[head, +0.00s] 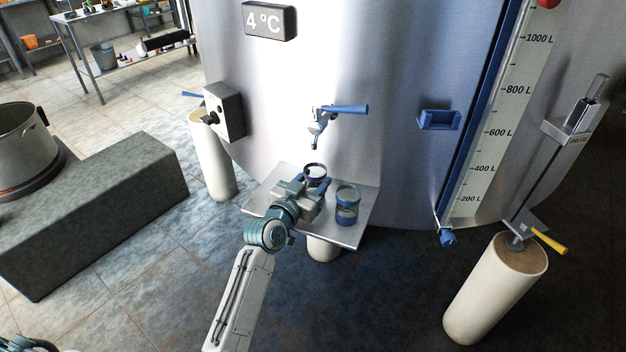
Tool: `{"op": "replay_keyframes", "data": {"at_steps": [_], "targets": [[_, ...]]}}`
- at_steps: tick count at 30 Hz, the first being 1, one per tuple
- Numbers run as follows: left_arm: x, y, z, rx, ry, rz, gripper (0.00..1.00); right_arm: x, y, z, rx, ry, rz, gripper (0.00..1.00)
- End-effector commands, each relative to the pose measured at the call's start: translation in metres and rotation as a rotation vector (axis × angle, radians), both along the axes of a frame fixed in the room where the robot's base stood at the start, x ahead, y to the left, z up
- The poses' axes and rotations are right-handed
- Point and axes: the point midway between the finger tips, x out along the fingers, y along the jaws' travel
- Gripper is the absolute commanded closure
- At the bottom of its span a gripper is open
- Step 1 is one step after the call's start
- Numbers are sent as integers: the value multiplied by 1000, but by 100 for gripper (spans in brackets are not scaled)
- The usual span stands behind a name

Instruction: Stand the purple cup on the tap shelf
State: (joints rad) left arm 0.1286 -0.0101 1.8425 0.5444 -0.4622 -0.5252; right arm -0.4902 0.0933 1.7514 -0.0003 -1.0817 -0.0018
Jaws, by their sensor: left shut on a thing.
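The purple cup (316,171) is under the tap (319,128), at the tap shelf (352,232) on the front of the steel tank. My left gripper (312,190) reaches over the shelf from the near side and is shut on the cup. The gripper hides the cup's lower part, so I cannot tell whether its base touches the shelf. The cup looks upright, with its open rim facing up. A blue-banded jar (347,204) stands on the shelf to the right of the cup. My right gripper is not in view.
The tap's blue lever (348,109) points right above the shelf. A grey switch box (222,112) is at the left and an empty blue bracket (438,120) at the right of the tank. A stone bench (110,210) with a large pot (25,145) stands at left.

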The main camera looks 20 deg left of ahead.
Motion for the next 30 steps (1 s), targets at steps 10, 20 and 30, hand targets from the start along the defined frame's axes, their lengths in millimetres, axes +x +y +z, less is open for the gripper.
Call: {"op": "replay_keyframes", "data": {"at_steps": [10,20,30], "targets": [[0,0,-1,1,-2,0,79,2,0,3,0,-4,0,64],[0,0,-1,1,-1,0,32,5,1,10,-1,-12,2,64],[-18,5,-1,4,0,1,32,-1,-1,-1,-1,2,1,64]]}}
